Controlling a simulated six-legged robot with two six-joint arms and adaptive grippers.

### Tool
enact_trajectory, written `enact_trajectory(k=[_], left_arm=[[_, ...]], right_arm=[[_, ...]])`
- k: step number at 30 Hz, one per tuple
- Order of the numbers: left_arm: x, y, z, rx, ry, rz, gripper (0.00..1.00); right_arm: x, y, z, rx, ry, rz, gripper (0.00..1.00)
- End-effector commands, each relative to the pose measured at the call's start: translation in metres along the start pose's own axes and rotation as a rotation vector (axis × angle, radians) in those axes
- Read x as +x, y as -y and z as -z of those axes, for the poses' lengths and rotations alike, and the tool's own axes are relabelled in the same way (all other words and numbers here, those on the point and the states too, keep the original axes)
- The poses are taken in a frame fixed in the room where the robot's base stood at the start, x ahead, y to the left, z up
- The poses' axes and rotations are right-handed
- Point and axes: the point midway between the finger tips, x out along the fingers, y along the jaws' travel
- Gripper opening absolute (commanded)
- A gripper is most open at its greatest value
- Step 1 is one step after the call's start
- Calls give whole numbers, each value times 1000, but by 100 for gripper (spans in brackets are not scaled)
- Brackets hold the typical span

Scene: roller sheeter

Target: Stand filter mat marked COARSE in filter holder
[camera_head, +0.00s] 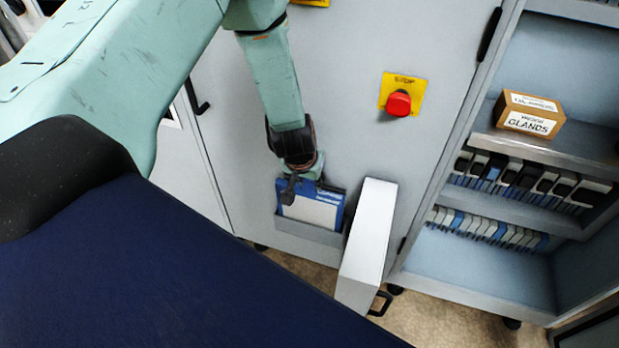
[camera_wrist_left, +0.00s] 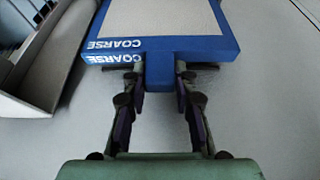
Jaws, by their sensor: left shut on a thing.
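The filter mat (camera_head: 312,207) is a pale pad in a blue frame. In the left wrist view the mat (camera_wrist_left: 165,18) shows COARSE on its blue edge, upside down. My left gripper (camera_head: 291,190) is shut on the blue tab at the mat's edge, one finger on each side, as the left wrist view (camera_wrist_left: 160,80) shows. The filter holder (camera_head: 308,232) is a grey pocket low on the cabinet front. The mat stands upright at the holder, its lower edge hidden behind the holder's front wall. I cannot tell whether it rests on the bottom. My right gripper is out of view.
A white open panel (camera_head: 367,240) stands out just right of the holder. A red stop button (camera_head: 398,103) on a yellow plate is above. Open shelves at right hold a GLANDS box (camera_head: 528,115) and rows of small parts. A dark blue surface (camera_head: 150,280) fills the lower left.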

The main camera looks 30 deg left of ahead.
Motion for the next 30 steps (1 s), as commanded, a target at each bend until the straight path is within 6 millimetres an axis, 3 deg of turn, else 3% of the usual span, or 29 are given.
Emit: enact_trajectory(k=[23,24,30], left_arm=[[19,0,-8,0,-1,0,0],[18,0,-7,0,-1,0,30],[18,0,-7,0,-1,0,47]], right_arm=[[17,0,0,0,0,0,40],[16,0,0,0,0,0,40],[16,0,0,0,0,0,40]])
